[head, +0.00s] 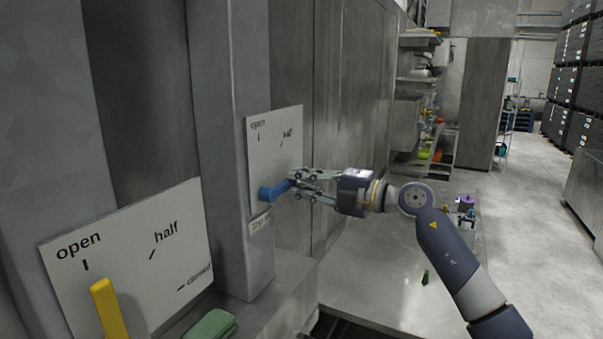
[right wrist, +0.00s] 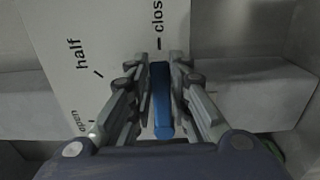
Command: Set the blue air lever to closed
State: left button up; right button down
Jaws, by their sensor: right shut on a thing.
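The blue air lever (head: 268,194) stands out from a white panel (head: 262,140) on the grey post. The panel carries the marks open and half; its closed mark is hidden in the head view. My right gripper (head: 291,187) comes in from the right and is shut on the blue lever. In the right wrist view the blue lever (right wrist: 161,105) lies between the two fingers (right wrist: 160,70). There it lines up roughly with the closed mark (right wrist: 158,43) on the panel (right wrist: 105,40). My left gripper is not in view.
A second panel (head: 130,250) with open, half and closed marks is at the lower left, with a yellow lever (head: 108,308) before it. A green folded cloth (head: 210,327) lies nearby. A grey table (head: 375,285) stands below my right arm. Shelves (head: 420,80) stand farther back.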

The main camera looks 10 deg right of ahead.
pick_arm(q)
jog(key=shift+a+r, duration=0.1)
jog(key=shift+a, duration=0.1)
pick_arm(e)
jog(key=shift+f, duration=0.1)
jog(key=c, duration=1.5)
grip_release()
jog(key=shift+d, duration=0.1)
jog(key=v, duration=1.2)
jog(key=shift+f, duration=0.1)
jog(key=shift+w, duration=0.1)
